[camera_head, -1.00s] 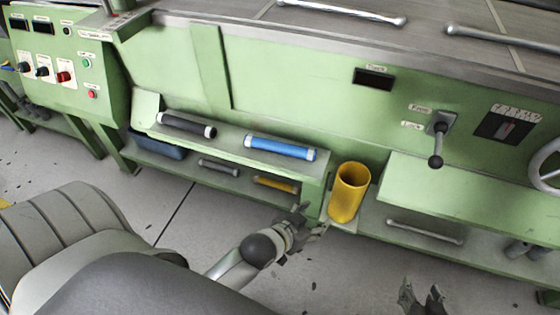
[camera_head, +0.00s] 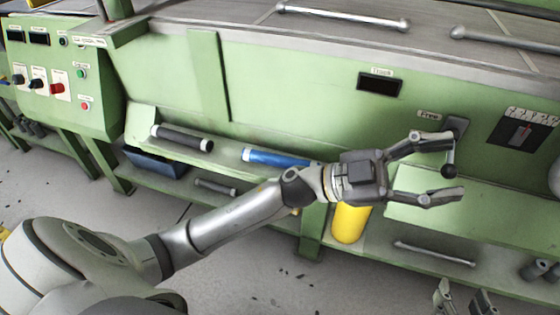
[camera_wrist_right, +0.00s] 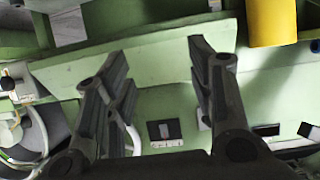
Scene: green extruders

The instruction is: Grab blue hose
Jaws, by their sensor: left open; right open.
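The blue hose (camera_head: 270,157) lies on the upper green shelf in the head view. Its white left end shows, while its right end is hidden behind my left arm. My left gripper (camera_head: 455,168) is open and empty, to the right of the hose. Its upper finger is in front of a black-knobbed lever; I cannot tell whether they touch. My right gripper (camera_head: 465,298) shows at the bottom right edge of the head view, apart from the hose. In the right wrist view its two fingers (camera_wrist_right: 156,55) are open with nothing between them.
A black hose (camera_head: 182,139) lies left of the blue one. A yellow cylinder (camera_head: 349,225), partly behind my left gripper, also shows in the right wrist view (camera_wrist_right: 272,22). The lever (camera_head: 449,170) juts from the green machine front. A blue bin (camera_head: 155,162) sits on the lower shelf.

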